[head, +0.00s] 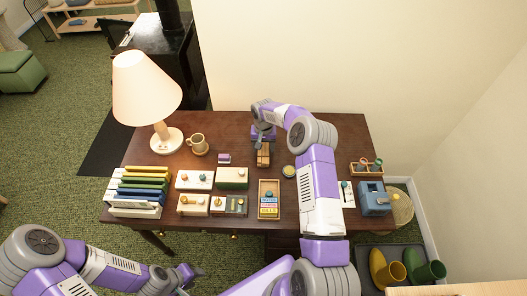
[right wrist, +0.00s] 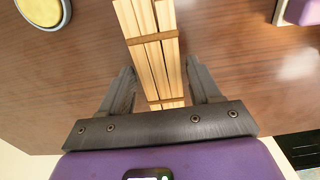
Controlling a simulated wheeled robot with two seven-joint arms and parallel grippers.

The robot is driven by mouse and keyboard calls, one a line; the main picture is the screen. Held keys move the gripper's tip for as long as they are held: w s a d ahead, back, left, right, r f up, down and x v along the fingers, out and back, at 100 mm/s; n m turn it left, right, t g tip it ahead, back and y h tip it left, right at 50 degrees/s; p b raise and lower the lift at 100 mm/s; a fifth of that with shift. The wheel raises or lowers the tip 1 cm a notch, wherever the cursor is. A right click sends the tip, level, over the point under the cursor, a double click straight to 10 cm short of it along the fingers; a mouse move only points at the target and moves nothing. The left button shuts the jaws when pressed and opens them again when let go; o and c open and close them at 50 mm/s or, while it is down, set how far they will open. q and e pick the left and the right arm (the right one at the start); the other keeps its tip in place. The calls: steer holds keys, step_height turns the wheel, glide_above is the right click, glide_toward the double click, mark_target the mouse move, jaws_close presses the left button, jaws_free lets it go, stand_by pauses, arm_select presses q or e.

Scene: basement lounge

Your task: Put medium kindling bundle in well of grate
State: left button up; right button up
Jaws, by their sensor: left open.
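The kindling bundle (head: 263,157) lies on the dark table below my right gripper (head: 262,140). In the right wrist view the bundle (right wrist: 155,55) is pale sticks with brown bands. The right gripper's fingers (right wrist: 161,80) stand on either side of it, with a narrow gap showing at the right finger; the gripper looks open around it. My left gripper (head: 190,275) is open and empty, low in front of the table. I cannot make out a grate. A black stove (head: 165,62) stands behind the table at the left, its inside hidden.
A lamp (head: 148,92), a mug (head: 197,144) and a rack of coloured files (head: 140,188) stand at the table's left. Several small boxes (head: 233,178) and an open tray (head: 269,199) fill the front. A blue-grey device (head: 374,198) stands at the right. A wall rises behind.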

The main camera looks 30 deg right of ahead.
steer(key=c, duration=0.9)
